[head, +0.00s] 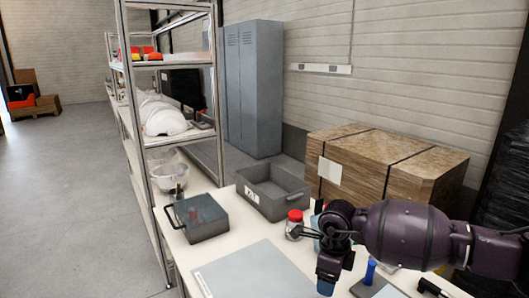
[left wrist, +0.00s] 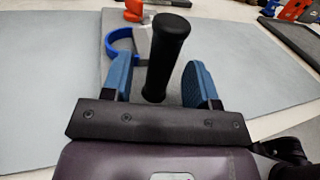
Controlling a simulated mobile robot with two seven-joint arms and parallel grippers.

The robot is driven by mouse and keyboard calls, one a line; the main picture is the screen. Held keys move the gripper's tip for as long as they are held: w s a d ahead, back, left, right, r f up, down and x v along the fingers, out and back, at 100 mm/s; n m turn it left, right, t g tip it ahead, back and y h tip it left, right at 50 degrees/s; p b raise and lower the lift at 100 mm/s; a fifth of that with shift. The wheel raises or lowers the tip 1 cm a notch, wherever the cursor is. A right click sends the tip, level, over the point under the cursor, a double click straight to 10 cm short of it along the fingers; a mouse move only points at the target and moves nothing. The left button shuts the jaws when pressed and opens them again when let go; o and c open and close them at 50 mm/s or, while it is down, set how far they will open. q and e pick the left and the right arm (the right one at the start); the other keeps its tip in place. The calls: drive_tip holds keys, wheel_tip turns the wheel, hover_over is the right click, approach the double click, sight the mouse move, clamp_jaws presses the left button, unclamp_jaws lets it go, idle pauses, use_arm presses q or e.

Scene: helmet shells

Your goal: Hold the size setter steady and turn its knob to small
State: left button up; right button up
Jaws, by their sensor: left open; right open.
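In the left wrist view, a black, rod-like handle (left wrist: 167,50) stands up between the blue fingers of my left gripper (left wrist: 158,78). It looks like part of the size setter, but I cannot be sure. The fingers are open, with gaps on both sides of the handle. Beyond it lie a blue curved band (left wrist: 117,45) and a small red-orange part (left wrist: 133,9); whether either is the knob I cannot tell. In the head view, my right gripper (head: 327,284) hangs over the bench, open, with a blue fingertip showing. My left gripper is not in the head view.
A grey open bin (head: 275,203), a grey lidded box (head: 198,218) and a red-capped jar (head: 294,224) stand on the bench. A wooden crate (head: 372,165) is behind my right arm. The grey mat (head: 255,276) looks clear at left.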

use_arm(q)
drive_tip(key=b+v, duration=0.1)
drive_tip(key=v, duration=1.5)
use_arm(e)
wheel_tip(320, 180, down, 2)
drive_tip(key=shift+f, duration=0.1)
drive_tip(key=shift+s, duration=0.1)
